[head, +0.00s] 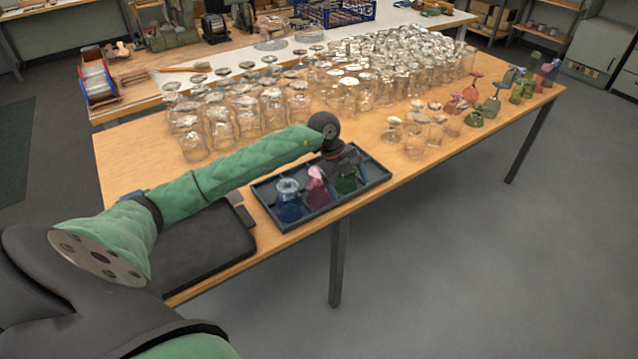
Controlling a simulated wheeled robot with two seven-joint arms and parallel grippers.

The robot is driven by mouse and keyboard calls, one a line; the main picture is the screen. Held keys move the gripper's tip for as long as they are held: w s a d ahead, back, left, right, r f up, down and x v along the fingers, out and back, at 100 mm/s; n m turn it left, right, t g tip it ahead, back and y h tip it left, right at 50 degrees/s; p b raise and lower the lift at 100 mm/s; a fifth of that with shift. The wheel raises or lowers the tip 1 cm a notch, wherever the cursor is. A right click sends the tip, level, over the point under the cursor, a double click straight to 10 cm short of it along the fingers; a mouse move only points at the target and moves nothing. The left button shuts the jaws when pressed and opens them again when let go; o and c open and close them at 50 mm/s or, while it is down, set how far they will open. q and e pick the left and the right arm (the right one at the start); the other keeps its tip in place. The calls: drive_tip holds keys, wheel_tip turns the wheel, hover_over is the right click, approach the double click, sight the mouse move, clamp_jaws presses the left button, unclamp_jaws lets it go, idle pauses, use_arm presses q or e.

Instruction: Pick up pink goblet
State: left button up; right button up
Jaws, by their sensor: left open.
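Another pinkish-red goblet (471,91) stands among coloured glasses toward the table's right end. My right gripper is not in view.
Many clear glasses (272,107) crowd the back of the wooden table. A few clear goblets (416,141) stand right of the tray. A black flat case (205,247) lies left of it. Bare tabletop (382,158) shows just right of the tray.

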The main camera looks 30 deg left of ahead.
sight(318, 173)
use_arm(q)
drive_tip(key=a+r+y, duration=0.1)
drive_tip(key=a, duration=0.2)
drive_tip(key=a+r+n+y, duration=0.1)
drive_tip(key=a+y, duration=0.1)
drive_tip(key=a, duration=0.2)
drive_tip(key=a+r+n+g+y, duration=0.1)
drive_tip(key=a+r, duration=0.1)
drive_tip(key=a, duration=0.1)
drive_tip(key=shift+w+a+r+y, duration=0.1)
drive_tip(key=shift+a+y, duration=0.3)
drive_tip(key=shift+a, duration=0.2)
drive_tip(key=shift+f+p, duration=0.3)
drive_tip(key=shift+f, duration=0.4)
drive_tip(key=shift+f+p, duration=0.35)
drive_tip(key=shift+f, duration=0.2)
drive_tip(key=f+p, duration=0.1)
drive_tip(key=f, duration=0.1)
drive_tip(key=f+p, duration=0.1)
drive_tip(key=shift+w+f+p, duration=0.35)
drive_tip(key=shift+w, duration=0.05)
drive_tip(key=shift+f, duration=0.7)
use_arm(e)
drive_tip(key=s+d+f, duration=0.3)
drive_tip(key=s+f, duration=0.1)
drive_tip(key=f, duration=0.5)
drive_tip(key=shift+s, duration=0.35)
